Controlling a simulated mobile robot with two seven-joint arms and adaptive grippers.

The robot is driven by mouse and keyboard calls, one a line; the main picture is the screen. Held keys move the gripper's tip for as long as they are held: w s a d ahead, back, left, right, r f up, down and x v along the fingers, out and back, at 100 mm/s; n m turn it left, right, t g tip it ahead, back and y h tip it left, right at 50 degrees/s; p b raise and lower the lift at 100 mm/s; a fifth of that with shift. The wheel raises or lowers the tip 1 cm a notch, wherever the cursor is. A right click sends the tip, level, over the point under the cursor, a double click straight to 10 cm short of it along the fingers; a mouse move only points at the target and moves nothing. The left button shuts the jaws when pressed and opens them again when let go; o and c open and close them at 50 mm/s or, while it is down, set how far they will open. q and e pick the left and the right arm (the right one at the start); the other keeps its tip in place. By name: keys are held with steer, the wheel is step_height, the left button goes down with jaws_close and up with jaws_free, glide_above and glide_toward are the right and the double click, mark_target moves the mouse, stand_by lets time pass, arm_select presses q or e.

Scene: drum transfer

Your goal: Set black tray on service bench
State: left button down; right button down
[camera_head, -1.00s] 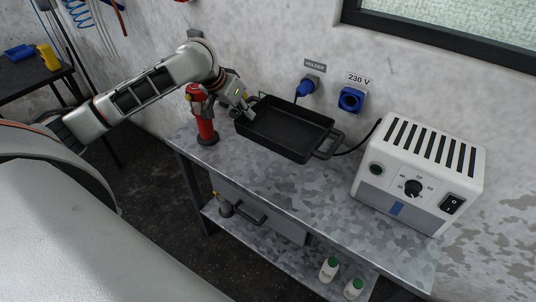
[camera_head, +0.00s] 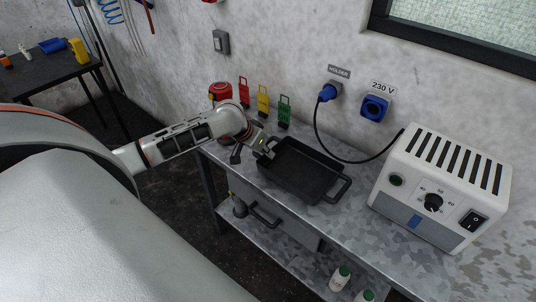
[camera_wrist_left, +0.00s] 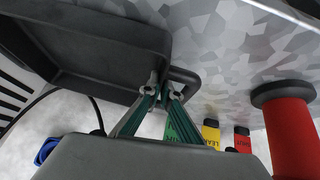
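The black tray (camera_head: 300,170), a rectangular pan with a loop handle at each end, is over the back part of the grey service bench (camera_head: 345,222). It looks roughly level and very low; I cannot tell whether its base touches the bench. My left gripper (camera_head: 264,150) is at the tray's left end, shut on the handle there. In the left wrist view the fingertips (camera_wrist_left: 164,88) close on the handle beside the tray wall (camera_wrist_left: 100,45). My right gripper is not in view.
A white control box (camera_head: 440,190) stands right of the tray. Red, yellow and green tags (camera_head: 263,100) are behind it, and a red cylinder (camera_wrist_left: 290,130) stands near my gripper. A black cable (camera_head: 325,145) runs behind the tray. Bare bench lies in front.

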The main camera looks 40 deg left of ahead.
arm_select(q)
steer(key=shift+f, duration=0.4)
steer(key=c, duration=2.3)
jaws_free()
steer(key=shift+v, duration=6.05)
steer(key=shift+s, duration=0.1)
